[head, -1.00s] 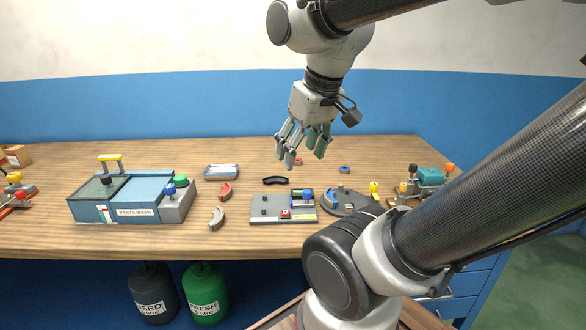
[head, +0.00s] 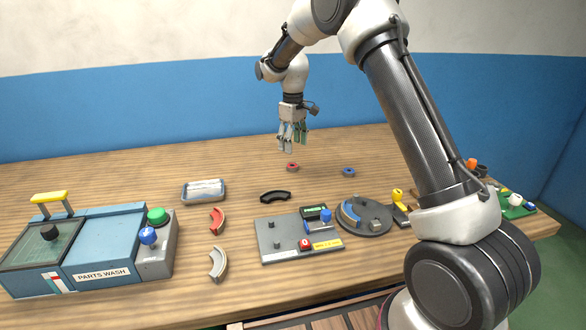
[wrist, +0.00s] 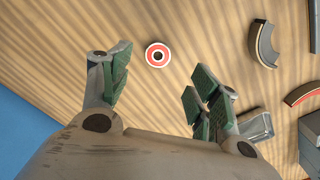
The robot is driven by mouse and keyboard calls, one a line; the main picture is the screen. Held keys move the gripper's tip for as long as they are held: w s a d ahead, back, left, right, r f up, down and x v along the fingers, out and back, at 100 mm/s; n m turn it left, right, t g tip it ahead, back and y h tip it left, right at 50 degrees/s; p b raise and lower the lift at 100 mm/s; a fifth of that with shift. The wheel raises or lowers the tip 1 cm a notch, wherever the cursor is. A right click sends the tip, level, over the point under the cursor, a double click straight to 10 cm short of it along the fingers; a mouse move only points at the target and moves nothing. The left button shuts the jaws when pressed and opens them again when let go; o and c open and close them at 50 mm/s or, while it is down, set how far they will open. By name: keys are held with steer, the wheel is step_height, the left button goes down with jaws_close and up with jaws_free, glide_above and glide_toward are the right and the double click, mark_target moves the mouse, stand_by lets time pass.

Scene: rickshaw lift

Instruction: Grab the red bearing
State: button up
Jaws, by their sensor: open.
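The red bearing (head: 292,167) is a small red ring with a dark centre, lying flat on the wooden table (head: 350,150) towards the back. In the wrist view the red bearing (wrist: 157,55) shows a pale rim and lies beyond the fingertips, nearer the left finger. My gripper (head: 292,146) is open and empty, pointing down above the table close to the red bearing. In the wrist view my gripper (wrist: 160,85) has its green-padded fingers spread apart, with bare table between them.
A blue ring (head: 348,171) lies right of the red bearing. A black curved piece (head: 275,197), a red curved piece (head: 217,221) and a metal tray (head: 204,191) lie nearer the front. A grey fixture plate (head: 290,250) and a parts wash box (head: 100,250) stand at the front.

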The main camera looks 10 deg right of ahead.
mark_target(292, 167)
steer(key=f, duration=0.8)
steer(key=shift+w+a+f, duration=0.1)
steer(key=shift+w+f, duration=0.1)
steer(key=shift+w, duration=0.05)
steer(key=c, duration=1.1)
